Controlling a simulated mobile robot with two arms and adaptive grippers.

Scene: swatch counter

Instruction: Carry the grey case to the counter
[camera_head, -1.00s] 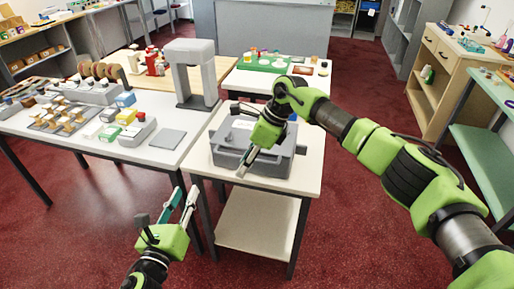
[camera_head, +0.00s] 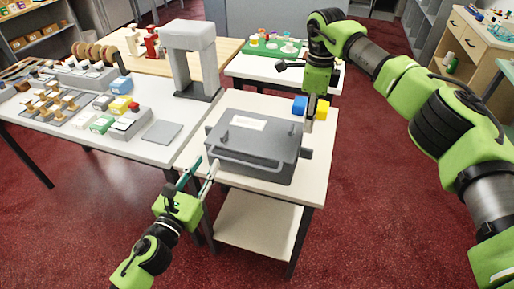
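The grey case (camera_head: 255,146) lies flat on the pale top of a small two-level stand (camera_head: 315,178). It has a white label on its lid, a bar handle along its front and a side handle at the right. My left gripper (camera_head: 208,161) is at the case's left front corner, with its two fingers apart and nothing seen between them. I cannot tell whether it touches the case. My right gripper (camera_head: 309,124) points down by the case's back right corner. Its fingers overlap in this view, so their opening is unclear.
A white table (camera_head: 150,153) at left holds swatches, boxes and a grey arch (camera_head: 187,60). Another white table (camera_head: 262,70) stands behind. Red floor at front is clear.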

